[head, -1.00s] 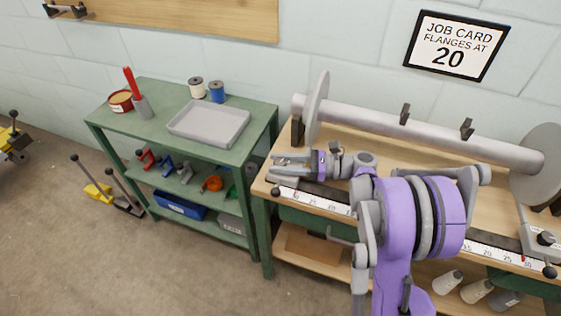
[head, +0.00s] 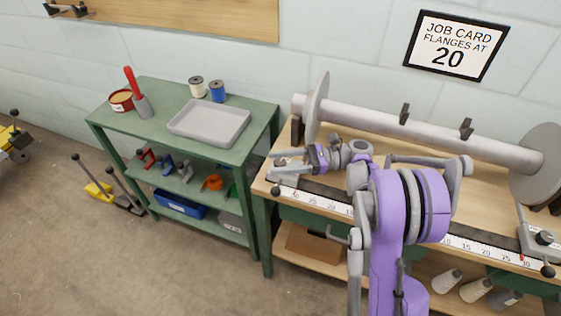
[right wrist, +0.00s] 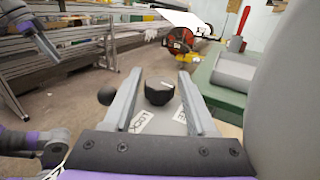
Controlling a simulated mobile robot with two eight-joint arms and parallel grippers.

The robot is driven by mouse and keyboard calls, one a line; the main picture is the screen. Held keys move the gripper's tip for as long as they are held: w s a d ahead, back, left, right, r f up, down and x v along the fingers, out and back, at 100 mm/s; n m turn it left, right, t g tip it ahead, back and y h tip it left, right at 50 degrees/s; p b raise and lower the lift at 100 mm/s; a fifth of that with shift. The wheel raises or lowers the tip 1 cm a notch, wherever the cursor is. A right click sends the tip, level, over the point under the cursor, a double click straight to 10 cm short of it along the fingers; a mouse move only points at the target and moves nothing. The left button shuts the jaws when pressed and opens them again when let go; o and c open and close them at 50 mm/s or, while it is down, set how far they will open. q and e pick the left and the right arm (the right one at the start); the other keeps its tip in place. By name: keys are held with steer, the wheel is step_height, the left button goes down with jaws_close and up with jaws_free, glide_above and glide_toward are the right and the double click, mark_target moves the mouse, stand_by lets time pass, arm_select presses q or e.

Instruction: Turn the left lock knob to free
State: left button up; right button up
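The left lock knob (right wrist: 159,91) is black and round with a pale line on its top. In the right wrist view it stands on a grey plate between a "LOCK" label (right wrist: 143,121) and a partly hidden second label. My right gripper (right wrist: 160,72) is open, with one finger on each side of the knob and a visible gap on both sides. In the head view the right gripper (head: 284,158) is over the left slider (head: 285,174) at the left end of the scale; the knob cannot be made out there.
The left flange (head: 316,108) and its roller (head: 420,132) stand close behind my right gripper. The right slider (head: 537,240) is at the far end of the scale (head: 477,249). A green table with a grey tray (head: 210,122) stands to the left. A job card (head: 456,46) reads 20.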

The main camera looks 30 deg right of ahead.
steer(key=shift+o, duration=0.8)
steer(key=v, duration=1)
steer(key=shift+s+d, duration=0.15)
steer(key=shift+d, duration=0.25)
steer(key=shift+a, duration=0.1)
